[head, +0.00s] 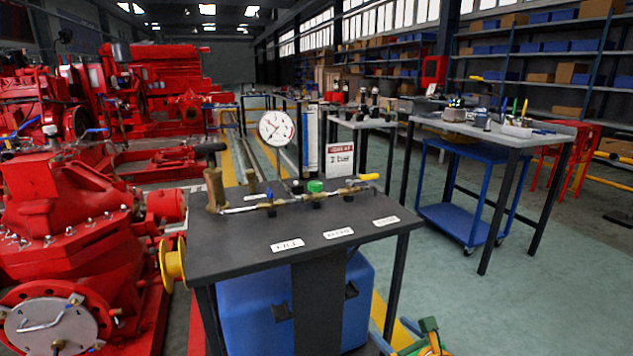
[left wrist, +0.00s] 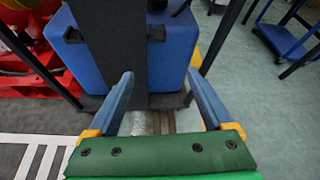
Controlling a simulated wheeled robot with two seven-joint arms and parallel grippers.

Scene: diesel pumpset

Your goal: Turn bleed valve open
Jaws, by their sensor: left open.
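The bleed valve appears to be the green knob (head: 315,186) in the middle of a brass pipe run on the dark bench (head: 220,245). The small labels are hard to read. A blue lever (head: 270,200) is to its left and a yellow lever (head: 369,177) to its right. My left gripper (head: 430,328) shows partly at the bottom of the head view, low and in front of the bench, well apart from the valves. In the left wrist view, its blue fingers (left wrist: 160,76) are spread with nothing between them. My right gripper is not seen.
A round gauge (head: 276,128) and a brass hand pump (head: 214,188) stand on the bench. A blue tank (head: 255,310) is underneath; it also shows in the left wrist view (left wrist: 85,60). Red pumps (head: 65,215) crowd the left. Floor is clear at right, before a blue cart (head: 465,220).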

